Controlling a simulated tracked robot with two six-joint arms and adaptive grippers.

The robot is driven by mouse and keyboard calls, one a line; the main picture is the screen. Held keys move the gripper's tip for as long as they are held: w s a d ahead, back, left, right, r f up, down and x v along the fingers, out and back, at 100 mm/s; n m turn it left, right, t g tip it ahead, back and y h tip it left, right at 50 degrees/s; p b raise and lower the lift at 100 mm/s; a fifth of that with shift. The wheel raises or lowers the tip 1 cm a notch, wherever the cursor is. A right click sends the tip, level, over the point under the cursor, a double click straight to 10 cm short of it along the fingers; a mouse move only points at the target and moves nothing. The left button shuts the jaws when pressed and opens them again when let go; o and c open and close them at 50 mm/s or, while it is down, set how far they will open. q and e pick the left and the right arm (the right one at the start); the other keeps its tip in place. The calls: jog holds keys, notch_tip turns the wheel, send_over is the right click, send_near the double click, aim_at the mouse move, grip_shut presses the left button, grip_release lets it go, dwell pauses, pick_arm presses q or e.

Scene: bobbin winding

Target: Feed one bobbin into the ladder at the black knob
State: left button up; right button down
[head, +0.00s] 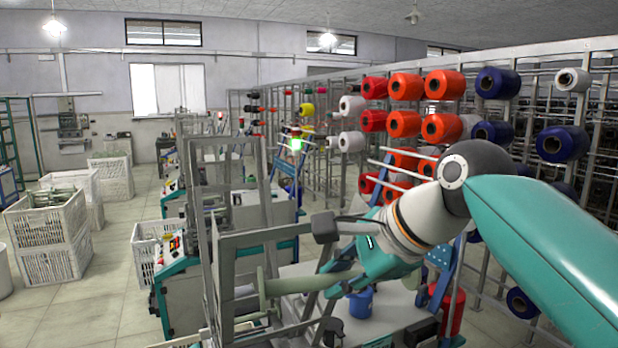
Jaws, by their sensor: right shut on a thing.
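My right gripper (342,272) reaches in from the right and is shut on a pale green bobbin (300,285). The bobbin lies about level, and its flanged far end points left, away from the fingers. Its near end is partly hidden by the gripper. The bobbin is in front of the grey metal frame of the winding machine (216,275), close to its bars; I cannot tell whether it touches them. I cannot clearly make out the ladder or the black knob. My left gripper is not in view.
A creel with red, orange and blue yarn cones (444,84) runs behind my arm. White crates (42,226) stand at left, beside open floor.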

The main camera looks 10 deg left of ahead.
pick_arm(q)
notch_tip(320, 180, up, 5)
jog(key=p, duration=0.4)
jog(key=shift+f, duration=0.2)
pick_arm(e)
jog(key=s+a+r+n+y, duration=0.1)
jog(key=s+r, duration=0.6)
jog(key=r, duration=0.2)
jog(key=s+a+r+n+y, duration=0.2)
jog(key=s+r, duration=0.5)
jog(key=r, duration=0.3)
jog(key=shift+a+r+t, duration=0.25)
jog(key=shift+t, duration=0.15)
